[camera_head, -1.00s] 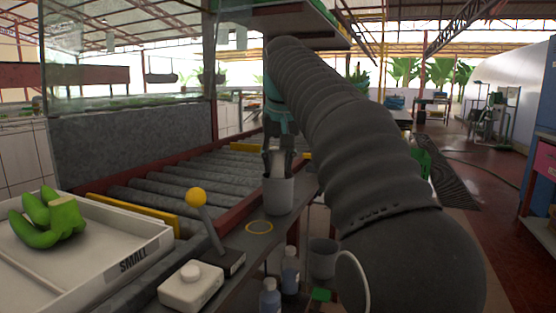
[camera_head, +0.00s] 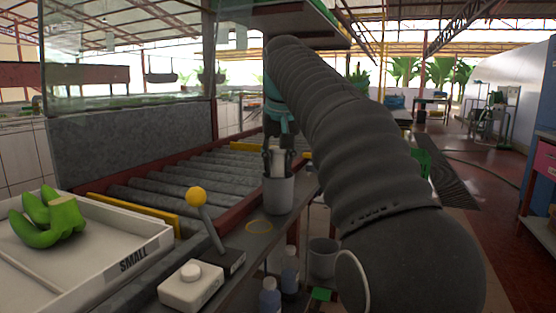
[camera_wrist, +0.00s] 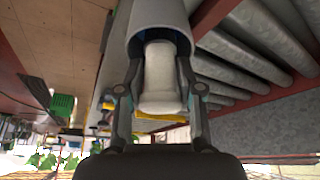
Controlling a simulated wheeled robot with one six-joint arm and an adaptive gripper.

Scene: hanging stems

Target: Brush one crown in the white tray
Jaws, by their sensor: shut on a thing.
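A white tray (camera_head: 100,268) marked SMALL stands at the lower left of the head view. One green banana crown (camera_head: 62,222) with several fingers lies in it, its cut end up and to the right. My gripper (camera_head: 278,160) is above a grey cup (camera_head: 279,196), well to the right of the tray. It is shut on a pale, thick handle (camera_wrist: 160,75), which also shows in the head view (camera_head: 279,163). The handle's lower end is inside the cup (camera_wrist: 158,14), so what it carries there is hidden.
A lever with a yellow knob (camera_head: 196,197) and a white box with a button (camera_head: 192,286) stand between tray and cup. A roller conveyor (camera_head: 170,185) lies behind. Bottles (camera_head: 270,298) and another grey cup (camera_head: 322,258) sit lower down.

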